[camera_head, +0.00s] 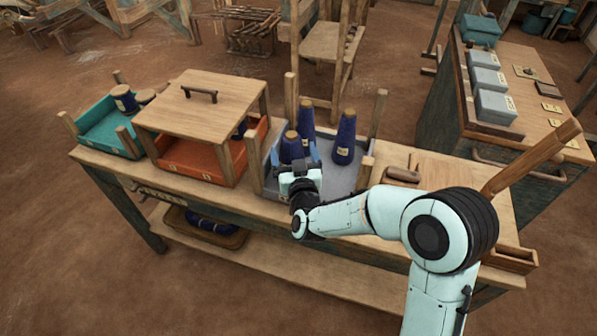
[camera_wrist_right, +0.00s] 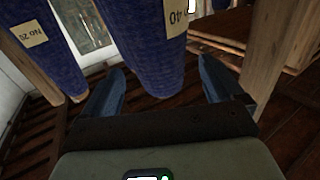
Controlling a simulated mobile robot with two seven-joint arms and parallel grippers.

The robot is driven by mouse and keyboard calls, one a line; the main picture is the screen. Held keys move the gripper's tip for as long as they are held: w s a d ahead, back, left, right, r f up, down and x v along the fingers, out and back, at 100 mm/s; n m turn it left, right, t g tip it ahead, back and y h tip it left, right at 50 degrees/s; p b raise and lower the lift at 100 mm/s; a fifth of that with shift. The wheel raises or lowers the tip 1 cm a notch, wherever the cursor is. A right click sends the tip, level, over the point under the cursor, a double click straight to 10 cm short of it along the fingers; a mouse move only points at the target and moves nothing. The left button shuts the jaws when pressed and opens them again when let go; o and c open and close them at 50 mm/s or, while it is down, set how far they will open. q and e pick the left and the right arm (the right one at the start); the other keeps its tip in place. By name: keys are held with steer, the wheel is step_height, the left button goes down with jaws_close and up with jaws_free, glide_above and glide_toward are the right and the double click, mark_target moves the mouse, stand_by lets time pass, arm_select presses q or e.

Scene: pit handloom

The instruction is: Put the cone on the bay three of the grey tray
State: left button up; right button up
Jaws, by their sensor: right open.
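The grey tray (camera_head: 363,183) stands on the long wooden bench, with several wooden posts at its corners. Three dark blue yarn cones stand upright in it: a front left cone (camera_head: 291,147), a back cone (camera_head: 306,118) and a right cone (camera_head: 345,138). My right gripper (camera_head: 298,160) is at the front left cone and partly covers it. In the right wrist view its open fingers stand on either side of a blue cone (camera_wrist_right: 150,50) labelled 40; whether they touch it I cannot tell. Another cone labelled No 20 (camera_wrist_right: 45,45) is at left. My left gripper is out of view.
A wooden-topped stand (camera_head: 225,95) over an orange tray (camera_head: 190,163) is left of the grey tray. A teal tray (camera_head: 97,127) with spools is at far left. A side table (camera_head: 530,110) with grey boxes is at right.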

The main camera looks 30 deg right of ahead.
steer(key=v, duration=0.9)
steer(key=shift+s+a, duration=0.1)
